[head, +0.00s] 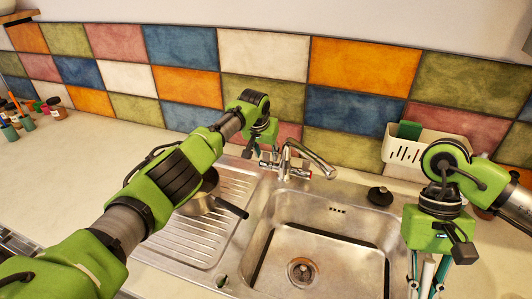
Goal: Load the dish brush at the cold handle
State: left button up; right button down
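My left gripper (262,152) points down just behind the tap, close to the tap's left handle. Its fingers look spread, with no object seen between them. The metal tap (303,155) stands at the back of the sink, its spout reaching right. Its right-hand handle (301,173) shows low beside the tap body. Hot or cold markings are too small to read. My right gripper (428,274) points down at the sink's right edge, its tips cut off by the frame. A pale strip shows between its fingers; I cannot tell what it is. No dish brush is clearly recognisable.
A steel sink basin (300,235) is empty. A pot with a black handle (230,208) sits on the drainboard (190,240), partly behind my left arm. A black knobbed disc (380,196) lies behind the basin. A white caddy (400,152) holds something green. Jars (57,107) stand far left.

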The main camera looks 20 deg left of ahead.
pick_arm(q)
jog(key=shift+w+f, duration=0.15)
jog(key=shift+f, duration=0.05)
pick_arm(e)
jog(key=shift+w+f, duration=0.1)
jog(key=shift+w, duration=0.05)
pick_arm(q)
grip_shut()
jog(key=s+t+p, duration=0.1)
jog(key=p, duration=0.6)
jog(key=shift+s+r+t+p, duration=0.15)
jog(key=shift+t+p, duration=0.15)
jog(key=shift+t, duration=0.1)
pick_arm(e)
notch_tip(320, 180, up, 8)
jog(key=shift+f, duration=0.15)
pick_arm(q)
jog(key=shift+s+f+t+p, duration=0.25)
jog(key=shift+t+p, duration=0.3)
jog(key=shift+t, duration=0.15)
pick_arm(e)
jog(key=shift+r, duration=0.55)
pick_arm(q)
grip_release()
jog(key=shift+w, duration=0.1)
